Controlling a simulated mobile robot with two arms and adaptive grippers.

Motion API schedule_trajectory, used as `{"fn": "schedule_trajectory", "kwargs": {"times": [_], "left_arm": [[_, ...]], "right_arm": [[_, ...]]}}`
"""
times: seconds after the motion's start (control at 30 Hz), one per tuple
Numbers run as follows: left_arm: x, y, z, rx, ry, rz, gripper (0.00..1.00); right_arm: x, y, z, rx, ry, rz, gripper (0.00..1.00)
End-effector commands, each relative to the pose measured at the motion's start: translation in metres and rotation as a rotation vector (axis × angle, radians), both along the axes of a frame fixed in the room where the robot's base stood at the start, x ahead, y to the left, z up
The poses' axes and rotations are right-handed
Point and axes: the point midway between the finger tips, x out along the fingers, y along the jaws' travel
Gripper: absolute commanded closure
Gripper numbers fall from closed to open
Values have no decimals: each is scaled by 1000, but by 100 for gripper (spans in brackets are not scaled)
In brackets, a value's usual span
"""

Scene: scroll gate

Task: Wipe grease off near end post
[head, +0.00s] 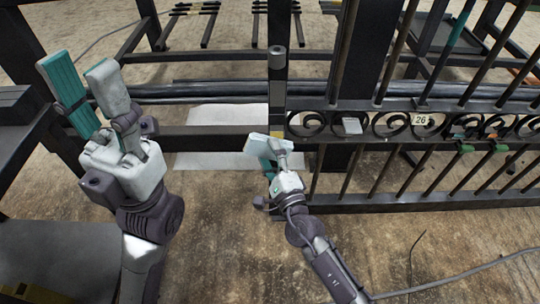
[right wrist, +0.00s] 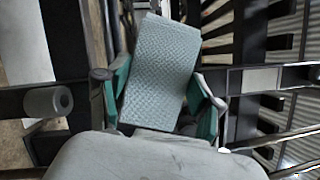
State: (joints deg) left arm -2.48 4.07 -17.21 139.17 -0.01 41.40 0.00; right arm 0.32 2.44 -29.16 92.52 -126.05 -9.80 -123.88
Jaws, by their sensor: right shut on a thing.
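The near end post (head: 278,92) of the gate is a dark upright with a grey cylinder near its top and a yellowish patch lower down. I cannot make out grease on it for certain. My right gripper (head: 268,152) is shut on a pale blue textured cloth pad (right wrist: 158,75). It holds the pad low in front of the post in the head view, and the pad hides part of the post. Whether the pad touches the post I cannot tell. My left gripper (head: 88,85) is raised at the left, open and empty, with teal finger pads.
The scrollwork gate (head: 390,106) with bars and a "26" tag (head: 421,120) extends right of the post. Green and orange clips (head: 465,147) hang on it. Dark rails and racks stand behind. A cable (head: 450,275) lies on the mostly bare floor at front right.

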Motion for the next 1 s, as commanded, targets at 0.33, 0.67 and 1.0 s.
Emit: {"fn": "schedule_trajectory", "kwargs": {"times": [0.33,0.67,1.0], "left_arm": [[-1,0,1,-1,-6,1,60],[-1,0,4,-1,-12,0,60],[-1,1,0,-3,0,0,60]], "right_arm": [[7,0,0,1,0,0,62],[7,-14,0,-3,0,-1,62],[6,-39,0,0,1,0,62]]}}
